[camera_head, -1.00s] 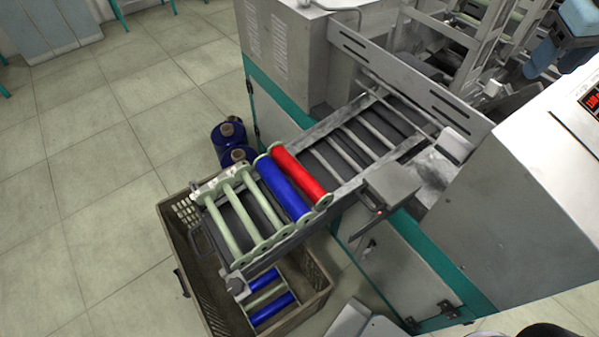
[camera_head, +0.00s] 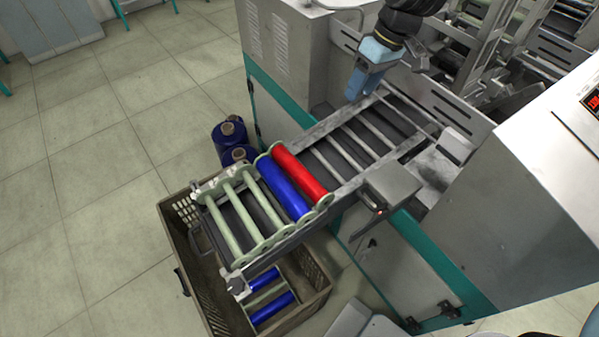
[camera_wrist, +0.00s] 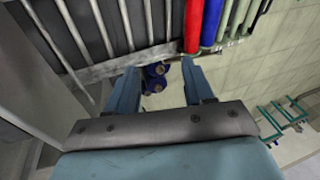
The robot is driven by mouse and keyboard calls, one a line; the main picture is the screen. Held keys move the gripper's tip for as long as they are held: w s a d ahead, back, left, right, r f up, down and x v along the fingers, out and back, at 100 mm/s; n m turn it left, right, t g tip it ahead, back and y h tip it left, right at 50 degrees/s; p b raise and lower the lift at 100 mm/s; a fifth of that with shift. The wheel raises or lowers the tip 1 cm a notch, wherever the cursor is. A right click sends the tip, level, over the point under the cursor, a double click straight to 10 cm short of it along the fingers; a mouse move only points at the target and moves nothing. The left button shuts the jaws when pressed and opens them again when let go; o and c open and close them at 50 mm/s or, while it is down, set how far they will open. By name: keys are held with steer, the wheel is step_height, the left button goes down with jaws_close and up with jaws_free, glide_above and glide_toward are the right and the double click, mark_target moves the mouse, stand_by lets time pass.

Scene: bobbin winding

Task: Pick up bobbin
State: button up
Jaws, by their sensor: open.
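A red bobbin (camera_head: 301,174) and a blue bobbin (camera_head: 283,190) lie side by side on the sloping rack of the machine. Green empty bobbins (camera_head: 239,220) lie next to them toward the rack's lower end. In the wrist view the red bobbin (camera_wrist: 193,22) and blue bobbin (camera_wrist: 211,22) show at the top, beyond the fingers. My gripper (camera_head: 355,95) is above the upper part of the rack, behind and to the right of the red bobbin. Its two fingers are apart with nothing between them, also in the wrist view (camera_wrist: 157,85).
A brown crate (camera_head: 192,268) with blue and green bobbins stands on the floor under the rack's end. Dark blue cones (camera_head: 228,135) stand beside the machine. The rack's upper bars (camera_head: 352,140) are empty. A grey machine housing (camera_head: 520,190) rises at right.

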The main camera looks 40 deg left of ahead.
mark_target(307, 173)
steer(key=s+a+f+g, duration=0.1)
steer(key=s+f, duration=0.2)
steer(key=f, duration=0.2)
steer(key=s+a+f+g, duration=0.1)
steer(key=s+f, duration=0.3)
steer(key=f, duration=0.2)
steer(key=s+a+f+g+h, duration=0.1)
steer(key=s+f, duration=0.3)
steer(key=f, duration=0.2)
steer(key=shift+a+f+m, duration=0.15)
steer(key=shift+a+m, duration=0.25)
steer(key=shift+d+x, duration=0.2)
steer(key=shift+x, duration=2.4)
steer(key=c, duration=0.8)
